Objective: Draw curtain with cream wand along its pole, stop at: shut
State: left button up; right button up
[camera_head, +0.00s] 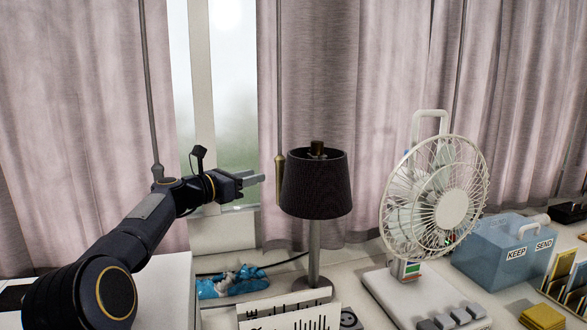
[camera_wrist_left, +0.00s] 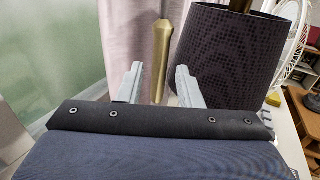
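A wand with a thin dark rod and a brass-cream handle (camera_head: 280,180) hangs at the left edge of the right curtain (camera_head: 330,80). A strip of bare window (camera_head: 236,100) shows between this curtain and the left curtain (camera_head: 70,120). My left gripper (camera_head: 262,179) points right towards the handle, its tips just left of it. In the left wrist view the gripper (camera_wrist_left: 160,68) is open, and the handle (camera_wrist_left: 161,55) shows in the gap between the fingers. I see no contact. My right gripper is not in view.
A dark-shaded lamp (camera_head: 316,185) stands close right of the handle. A white fan (camera_head: 440,200) and a blue box (camera_head: 500,250) stand further right. A second wand (camera_head: 150,90) hangs by the left curtain, behind my arm. A blue-white crumpled item (camera_head: 232,282) lies below.

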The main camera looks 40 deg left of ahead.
aim_at(277, 170)
pick_arm(q)
jog(key=p+x, duration=0.2)
jog(key=x, duration=0.5)
jog(key=shift+w+d+p, duration=0.15)
jog(key=shift+w+p, duration=0.2)
jog(key=shift+r, duration=0.1)
jog(key=shift+c, duration=0.4)
grip_shut()
